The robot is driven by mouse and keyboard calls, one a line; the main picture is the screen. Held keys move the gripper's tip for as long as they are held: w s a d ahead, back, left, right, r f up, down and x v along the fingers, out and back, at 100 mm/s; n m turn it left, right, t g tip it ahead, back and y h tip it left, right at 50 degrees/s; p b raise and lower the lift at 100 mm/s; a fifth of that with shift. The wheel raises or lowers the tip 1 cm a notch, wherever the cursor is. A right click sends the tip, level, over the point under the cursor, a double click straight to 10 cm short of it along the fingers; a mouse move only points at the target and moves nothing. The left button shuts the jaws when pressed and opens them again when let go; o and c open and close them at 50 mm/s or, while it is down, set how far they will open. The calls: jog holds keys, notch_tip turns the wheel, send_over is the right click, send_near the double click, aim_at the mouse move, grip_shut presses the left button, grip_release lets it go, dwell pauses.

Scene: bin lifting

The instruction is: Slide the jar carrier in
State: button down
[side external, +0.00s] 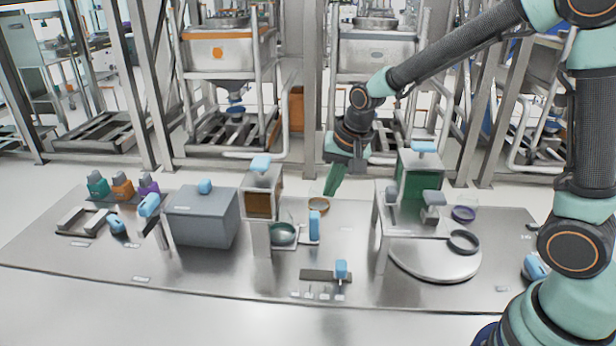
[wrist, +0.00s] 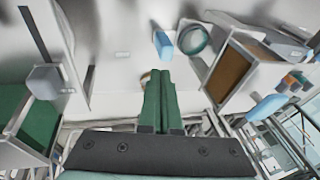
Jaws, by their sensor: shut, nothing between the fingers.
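The jar carrier (side external: 290,243) is a low metal plate holding a round, dark green-grey jar (side external: 282,233). An upright blue handle (side external: 314,225) stands at its right end. It sits beside the foot of a metal stand with a brown-fronted box (side external: 261,204); I cannot tell how far under the box it reaches. In the wrist view the jar (wrist: 193,38), blue handle (wrist: 163,45) and box (wrist: 232,70) show at top centre to right. My gripper (side external: 329,192), with long green fingers (wrist: 162,88), is shut and empty, above the table behind and right of the handle.
A tan ring (side external: 318,205) lies below my fingertips. A grey blue-knobbed bin (side external: 202,218) stands left of the stand. To the right are a green-fronted box (side external: 419,181) on a metal stand and a round plate (side external: 435,262). A small blue-knobbed slide (side external: 325,276) lies in front.

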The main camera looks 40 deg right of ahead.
aim_at(310, 216)
jog(key=s+d+t, duration=0.1)
jog(key=s+t, duration=0.3)
jog(key=s, duration=0.2)
jog(key=shift+n, duration=0.3)
jog(key=shift+x, duration=5.2)
jog(key=shift+s+a+f, duration=0.1)
jog(key=shift+s, duration=0.05)
jog(key=shift+y, duration=0.3)
jog(key=shift+w+a, duration=1.55)
jog(key=shift+a, duration=0.05)
jog(key=s+d+r+n+g, duration=0.1)
jog(key=s+r+n, duration=0.3)
jog(key=s+r, duration=0.5)
jog(key=s+d+r+n+g, duration=0.1)
jog(key=s+d+r+n, duration=0.2)
jog(key=s+r, duration=0.6)
jog(key=shift+s+d+r+n+h, duration=0.15)
jog(key=shift+d+r+n+h, duration=0.2)
jog(key=shift+d+n+h, duration=0.1)
